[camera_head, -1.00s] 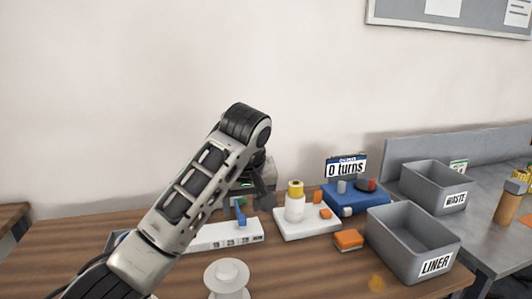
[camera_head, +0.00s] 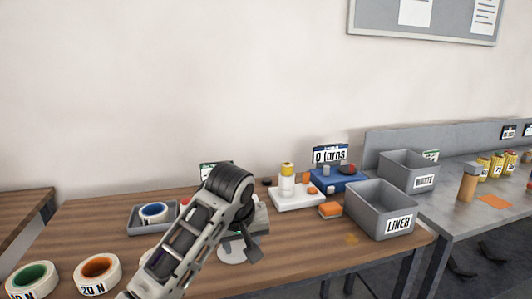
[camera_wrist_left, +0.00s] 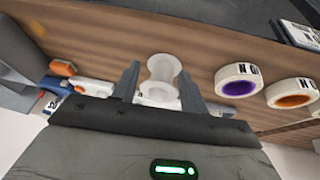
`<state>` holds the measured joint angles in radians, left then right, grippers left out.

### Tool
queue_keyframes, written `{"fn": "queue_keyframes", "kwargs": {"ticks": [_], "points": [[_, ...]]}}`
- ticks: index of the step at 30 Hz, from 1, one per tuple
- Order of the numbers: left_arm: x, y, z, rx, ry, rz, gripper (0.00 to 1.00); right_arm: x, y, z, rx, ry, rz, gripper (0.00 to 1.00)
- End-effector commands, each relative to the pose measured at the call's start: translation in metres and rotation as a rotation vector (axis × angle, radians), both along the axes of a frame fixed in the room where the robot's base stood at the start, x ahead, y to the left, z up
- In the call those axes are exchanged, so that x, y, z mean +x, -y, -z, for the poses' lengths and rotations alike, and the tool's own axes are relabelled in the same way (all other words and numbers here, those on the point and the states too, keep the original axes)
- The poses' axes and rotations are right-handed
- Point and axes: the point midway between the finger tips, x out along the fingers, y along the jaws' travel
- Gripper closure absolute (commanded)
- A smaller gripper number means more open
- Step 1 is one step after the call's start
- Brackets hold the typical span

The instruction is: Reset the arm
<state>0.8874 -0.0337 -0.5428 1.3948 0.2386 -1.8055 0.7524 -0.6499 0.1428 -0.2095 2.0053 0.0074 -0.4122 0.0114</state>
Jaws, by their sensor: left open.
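My left arm comes in from the lower left in the head view. Its gripper (camera_head: 250,243) is partly hidden behind my own wrist, low over the table. In the left wrist view the two dark fingers (camera_wrist_left: 160,88) stand apart, with nothing gripped between them. A white flanged spool (camera_wrist_left: 163,69) shows beyond and between the fingertips. In the head view the spool (camera_head: 232,256) is largely covered by my arm and gripper. I cannot tell how far the fingers are from it. My right gripper is in neither view.
Tape rolls, green (camera_head: 32,280) and orange (camera_head: 97,273), lie at the front left. A grey tray (camera_head: 133,222) holds a blue roll. A white block with a yellow-topped bottle (camera_head: 287,182), a blue fixture (camera_head: 338,180), and LINER (camera_head: 380,210) and WASTE (camera_head: 407,170) bins stand right.

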Motion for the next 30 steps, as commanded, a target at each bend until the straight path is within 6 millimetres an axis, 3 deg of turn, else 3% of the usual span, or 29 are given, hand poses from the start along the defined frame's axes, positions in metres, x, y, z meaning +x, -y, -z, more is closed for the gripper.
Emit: {"fn": "queue_keyframes", "kwargs": {"ticks": [5,10,15,18,24,27,30], "points": [[-0.011,0.001,0.055,-0.06,0.026,0.065,0.56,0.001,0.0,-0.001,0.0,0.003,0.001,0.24],[-0.036,-0.004,0.118,-0.122,0.085,0.131,0.56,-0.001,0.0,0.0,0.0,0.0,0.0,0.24],[-0.09,-0.022,0.191,-0.159,0.196,0.198,0.56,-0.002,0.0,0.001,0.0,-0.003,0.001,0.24],[-0.131,-0.039,0.222,-0.146,0.275,0.23,0.56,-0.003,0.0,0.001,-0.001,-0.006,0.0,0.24],[-0.215,-0.075,0.247,-0.058,0.42,0.298,0.56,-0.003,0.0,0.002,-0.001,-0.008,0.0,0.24],[-0.246,-0.088,0.247,-0.01,0.472,0.33,0.56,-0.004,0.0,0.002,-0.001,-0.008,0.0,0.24],[-0.265,-0.096,0.244,0.023,0.506,0.352,0.56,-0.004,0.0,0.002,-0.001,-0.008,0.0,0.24]]}}
